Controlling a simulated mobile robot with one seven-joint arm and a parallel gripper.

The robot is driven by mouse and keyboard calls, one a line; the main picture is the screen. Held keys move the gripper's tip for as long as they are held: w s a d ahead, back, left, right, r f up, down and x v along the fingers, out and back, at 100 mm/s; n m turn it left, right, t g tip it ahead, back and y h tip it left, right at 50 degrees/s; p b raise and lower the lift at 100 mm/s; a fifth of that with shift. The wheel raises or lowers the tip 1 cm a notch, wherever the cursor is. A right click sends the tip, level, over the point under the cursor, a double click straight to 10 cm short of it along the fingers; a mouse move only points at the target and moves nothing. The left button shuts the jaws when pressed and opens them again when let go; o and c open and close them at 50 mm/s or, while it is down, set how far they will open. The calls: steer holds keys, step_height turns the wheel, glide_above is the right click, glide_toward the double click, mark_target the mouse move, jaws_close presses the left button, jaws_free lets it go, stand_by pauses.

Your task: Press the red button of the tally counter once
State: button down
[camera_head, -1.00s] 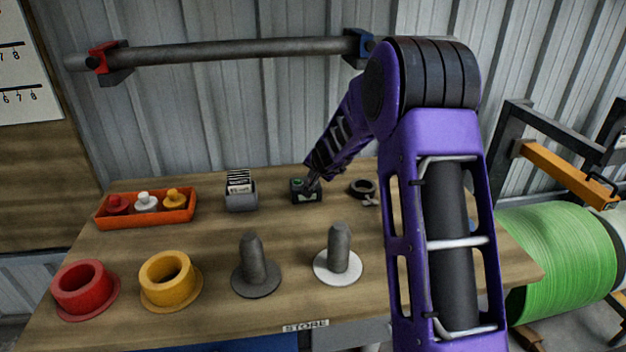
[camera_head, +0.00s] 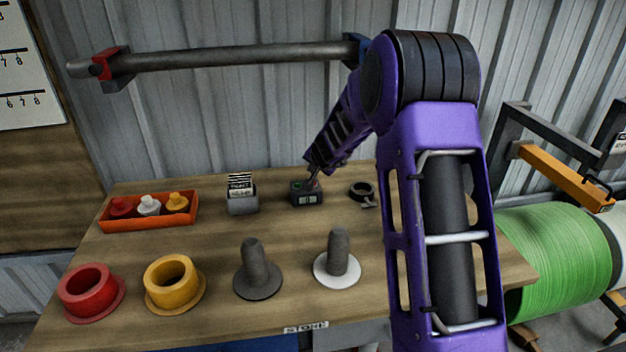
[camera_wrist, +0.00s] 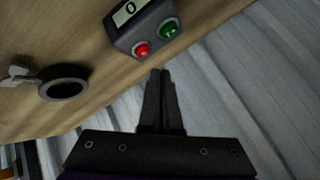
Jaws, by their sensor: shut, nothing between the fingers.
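The tally counter (camera_head: 307,197) is a small dark box on the bench, with a pale display facing me. In the wrist view the counter (camera_wrist: 128,32) shows a "0" on its display. Its red button (camera_wrist: 143,49) and green button (camera_wrist: 170,29) sit side by side. My gripper (camera_wrist: 160,74) is shut and empty, its fingertips just short of the red button in that picture, with a visible gap. In the head view my gripper (camera_head: 312,182) is at the counter's top right; the green button (camera_head: 298,184) shows and the red one is hidden behind the fingers.
A black ring (camera_head: 361,190) with a pale tab lies right of the counter. A grey card holder (camera_head: 242,205) stands left, then an orange tray (camera_head: 150,222). Several flanged pegs and collars stand nearer the front. A corrugated wall (camera_head: 260,110) rises behind the bench.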

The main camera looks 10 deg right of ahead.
step_height(320, 180, up, 4)
steer(key=p, duration=0.2)
steer(key=shift+f+p, duration=0.15)
steer(key=shift+p, duration=0.15)
